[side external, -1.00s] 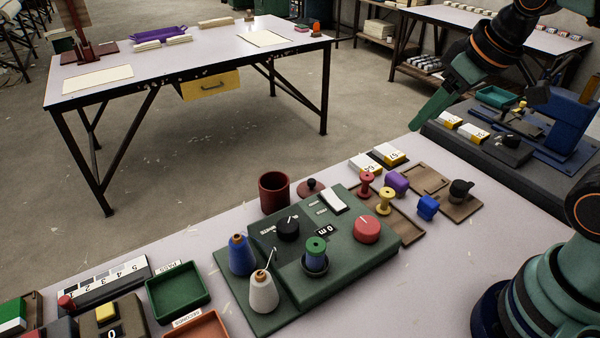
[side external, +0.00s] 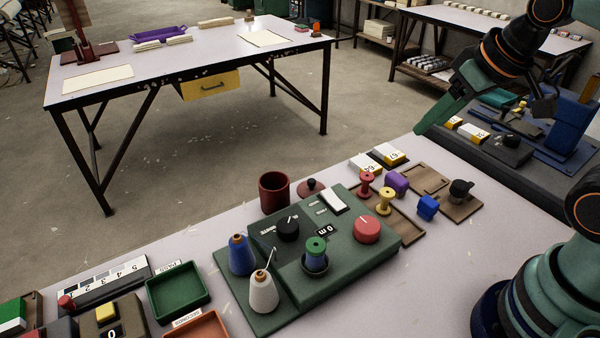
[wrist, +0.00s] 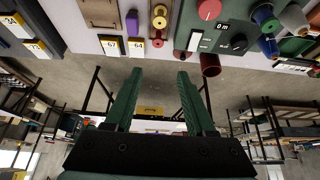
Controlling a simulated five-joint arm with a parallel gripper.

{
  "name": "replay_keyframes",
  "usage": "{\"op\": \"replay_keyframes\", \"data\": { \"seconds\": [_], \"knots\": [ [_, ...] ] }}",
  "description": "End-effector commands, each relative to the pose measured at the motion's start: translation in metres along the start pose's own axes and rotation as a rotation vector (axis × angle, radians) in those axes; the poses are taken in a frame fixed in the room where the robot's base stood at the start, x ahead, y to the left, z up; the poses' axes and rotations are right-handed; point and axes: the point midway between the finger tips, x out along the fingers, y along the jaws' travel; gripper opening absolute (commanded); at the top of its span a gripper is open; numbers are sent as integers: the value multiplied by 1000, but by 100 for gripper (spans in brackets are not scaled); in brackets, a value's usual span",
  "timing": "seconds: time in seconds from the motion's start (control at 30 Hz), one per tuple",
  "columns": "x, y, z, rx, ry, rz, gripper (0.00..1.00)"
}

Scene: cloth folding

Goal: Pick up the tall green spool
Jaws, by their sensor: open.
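The green spool (side external: 316,246) stands upright in a dark round cup on top of the green machine box, between the black knob and the red knob. In the wrist view its green top (wrist: 274,25) appears to show near the upper right edge. My gripper (wrist: 159,74) is open and empty, with its two green fingers apart and bare floor behind them. In the side external view my gripper (side external: 418,131) hangs high at the upper right, well away from the spool.
A blue cone (side external: 241,256) and a white cone (side external: 263,292) stand close left of the spool. The red knob (side external: 366,229) is on its right. A dark red cup (side external: 274,192) stands behind. Red spool (side external: 367,185) and yellow spool (side external: 385,201) stand farther right.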

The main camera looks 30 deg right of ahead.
Motion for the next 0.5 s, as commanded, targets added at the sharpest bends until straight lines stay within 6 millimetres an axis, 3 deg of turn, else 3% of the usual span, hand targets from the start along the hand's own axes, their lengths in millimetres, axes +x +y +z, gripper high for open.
{"op": "replay_keyframes", "data": {
  "seconds": [0.33,0.5],
  "knots": [
    [1,-8,-3,-49,-18,-13,56],
    [8,-47,-12,-307,-109,-75,56]
  ]
}}
